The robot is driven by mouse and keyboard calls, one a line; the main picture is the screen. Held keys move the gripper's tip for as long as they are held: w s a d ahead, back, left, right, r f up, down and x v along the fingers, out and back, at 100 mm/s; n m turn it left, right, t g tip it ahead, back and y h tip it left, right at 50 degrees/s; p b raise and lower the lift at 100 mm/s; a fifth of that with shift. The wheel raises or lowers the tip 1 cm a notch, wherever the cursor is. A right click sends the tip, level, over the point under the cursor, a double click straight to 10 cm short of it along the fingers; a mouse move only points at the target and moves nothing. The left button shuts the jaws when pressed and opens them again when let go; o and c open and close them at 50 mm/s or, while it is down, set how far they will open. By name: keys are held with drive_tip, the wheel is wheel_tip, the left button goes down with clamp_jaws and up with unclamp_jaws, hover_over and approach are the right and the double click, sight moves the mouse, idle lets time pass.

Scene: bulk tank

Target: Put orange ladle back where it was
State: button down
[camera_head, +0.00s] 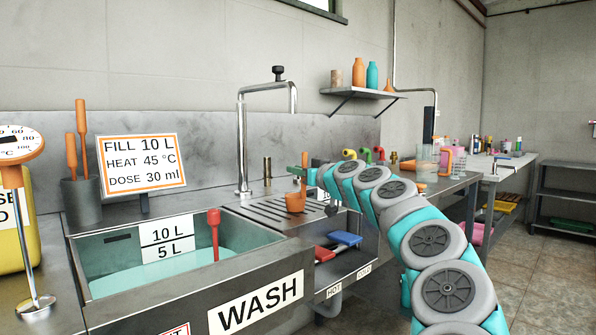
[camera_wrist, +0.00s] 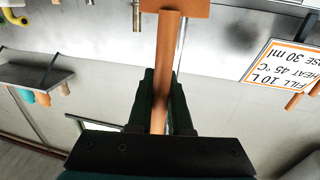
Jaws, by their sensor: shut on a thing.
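The orange ladle (camera_head: 295,202) is held in the air above the ribbed metal drainboard, its cup low in the head view. My gripper (camera_head: 305,175) is shut on its upright handle. In the wrist view, the dark fingers of my gripper (camera_wrist: 160,85) close on both sides of the orange handle of the ladle (camera_wrist: 167,45), with its wider cup at the top edge, partly cut off. The arm comes in from the right in the head view.
The wash tank (camera_head: 262,258) with pale liquid holds a red-handled tool (camera_head: 214,230). A grey holder (camera_head: 82,203) with orange-handled tools stands left by the sign (camera_head: 140,165). A tall tap (camera_head: 241,150) rises behind the drainboard (camera_head: 270,210). A shelf (camera_head: 362,92) carries bottles. Red and blue brushes lie below.

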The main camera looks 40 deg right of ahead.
drive_tip(key=shift+f, duration=0.2)
drive_tip(key=c, duration=0.8)
unclamp_jaws()
drive_tip(key=shift+r, duration=0.1)
drive_tip(key=shift+c, duration=0.2)
drive_tip(key=s+a+b, duration=0.1)
drive_tip(key=s, duration=1.1)
drive_tip(key=shift+b, duration=0.35)
drive_tip(key=shift+r, duration=0.1)
